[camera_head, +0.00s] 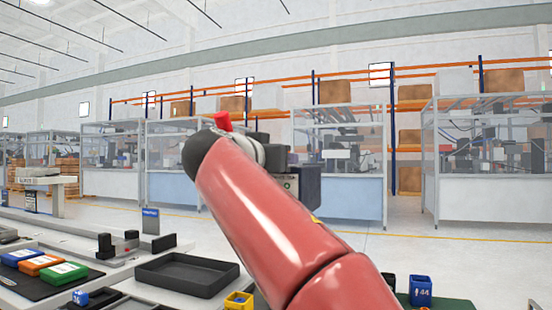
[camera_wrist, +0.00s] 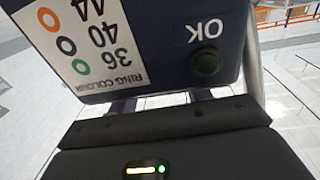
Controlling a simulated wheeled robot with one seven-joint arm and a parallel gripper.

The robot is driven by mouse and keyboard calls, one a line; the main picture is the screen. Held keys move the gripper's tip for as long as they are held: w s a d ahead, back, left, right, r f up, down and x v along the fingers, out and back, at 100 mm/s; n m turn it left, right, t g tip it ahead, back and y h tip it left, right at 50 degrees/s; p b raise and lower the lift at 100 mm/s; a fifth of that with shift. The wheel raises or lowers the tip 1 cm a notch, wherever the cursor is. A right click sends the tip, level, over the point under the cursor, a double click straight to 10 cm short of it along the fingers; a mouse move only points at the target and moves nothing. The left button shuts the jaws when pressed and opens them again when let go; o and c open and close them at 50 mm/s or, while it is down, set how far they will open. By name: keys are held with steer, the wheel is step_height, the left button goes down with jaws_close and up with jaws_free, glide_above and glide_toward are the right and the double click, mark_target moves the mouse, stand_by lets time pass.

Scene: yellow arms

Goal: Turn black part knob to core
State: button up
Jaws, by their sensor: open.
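In the wrist view a dark panel (camera_wrist: 220,25) fills the upper part, upside down. In the head view part of this dark unit (camera_head: 306,187) shows behind my red arm. I cannot identify a black knob or a core with certainty. A black and grey fixture (camera_head: 118,247) stands on the bench at left.
An empty black tray (camera_head: 187,274) lies on the bench. Small yellow (camera_head: 238,300) and blue (camera_head: 420,291) cups stand near the front. Glazed cells and shelving line the back, across open floor.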

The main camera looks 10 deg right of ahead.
steer(key=c, duration=1)
steer(key=shift+s+d+f+n+t+y+b, duration=0.15)
steer(key=shift+n+t+y+b, duration=0.15)
steer(key=shift+y+b, duration=0.2)
steer(key=shift+s+d+f+n+t+y+b, duration=0.1)
steer(key=shift+n+t+y+b, duration=0.2)
steer(key=shift+y+b, duration=0.15)
steer(key=shift+r+n+t+y, duration=0.2)
steer(key=shift+n+t+y, duration=0.4)
steer(key=shift+n+y, duration=0.4)
steer(key=shift+w, duration=0.1)
steer(key=o, duration=1)
steer(key=b+v, duration=0.2)
steer(key=v, duration=0.5)
steer(key=shift+s+a, duration=0.15)
steer(key=shift+s, duration=0.25)
